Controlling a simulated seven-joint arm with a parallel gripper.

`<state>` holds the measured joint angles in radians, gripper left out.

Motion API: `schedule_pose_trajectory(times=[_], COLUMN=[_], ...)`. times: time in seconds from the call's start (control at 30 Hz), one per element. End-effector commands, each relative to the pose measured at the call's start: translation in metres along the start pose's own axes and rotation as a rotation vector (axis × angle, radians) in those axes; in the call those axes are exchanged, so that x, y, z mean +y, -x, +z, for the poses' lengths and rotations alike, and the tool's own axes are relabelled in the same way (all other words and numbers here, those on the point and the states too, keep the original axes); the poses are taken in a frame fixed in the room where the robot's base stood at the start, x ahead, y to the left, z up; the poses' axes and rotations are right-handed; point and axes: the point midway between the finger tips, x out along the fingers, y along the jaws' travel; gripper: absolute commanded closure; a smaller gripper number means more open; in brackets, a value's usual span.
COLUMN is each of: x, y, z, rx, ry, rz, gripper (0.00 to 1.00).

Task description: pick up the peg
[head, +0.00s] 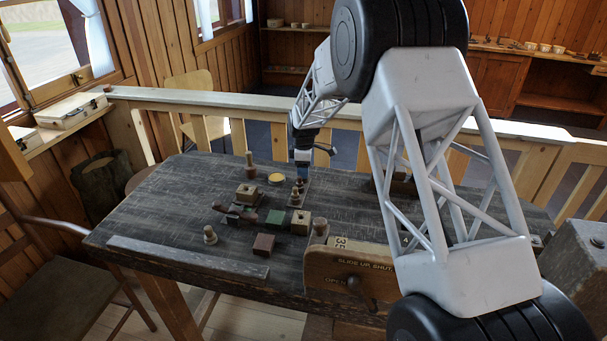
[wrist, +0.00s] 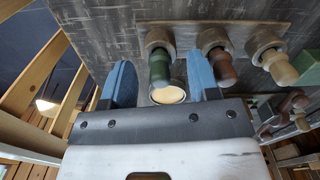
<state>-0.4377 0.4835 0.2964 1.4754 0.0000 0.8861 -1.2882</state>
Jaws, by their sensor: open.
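Three turned pegs stand in round collars on a grey strip (wrist: 185,32) in the wrist view: a green peg (wrist: 159,66), a brown peg (wrist: 222,68) and a tan peg (wrist: 280,70). My gripper (wrist: 160,82) has two blue fingers spread apart with nothing held. The green peg shows between the fingers, nearer the right one; I cannot tell its depth relative to the tips. The brown peg is just right of the right finger. In the head view my gripper (head: 302,172) points down right behind the strip of pegs (head: 299,192), which look small there.
A pale yellow disc (head: 277,178) lies left of my gripper. A tall wooden spool (head: 250,166), several blocks and a lone peg (head: 210,236) are left and in front. A wooden shutter box (head: 345,270) stands at the front edge. The table's left side (head: 165,205) is clear.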

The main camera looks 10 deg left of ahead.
Motion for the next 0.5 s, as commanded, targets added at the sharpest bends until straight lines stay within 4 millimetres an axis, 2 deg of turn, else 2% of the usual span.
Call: schedule_pose_trajectory(times=[0.43, 0.47, 0.5], x=[0.0000, 0.0000, 0.0000], y=[0.0001, 0.0001, 0.0001], z=[0.0000, 0.0000, 0.0000], rx=[0.000, 0.000, 0.000], ry=[0.000, 0.000, 0.000], rz=[0.000, 0.000, 0.000], gripper=[0.45, 0.46, 0.53])
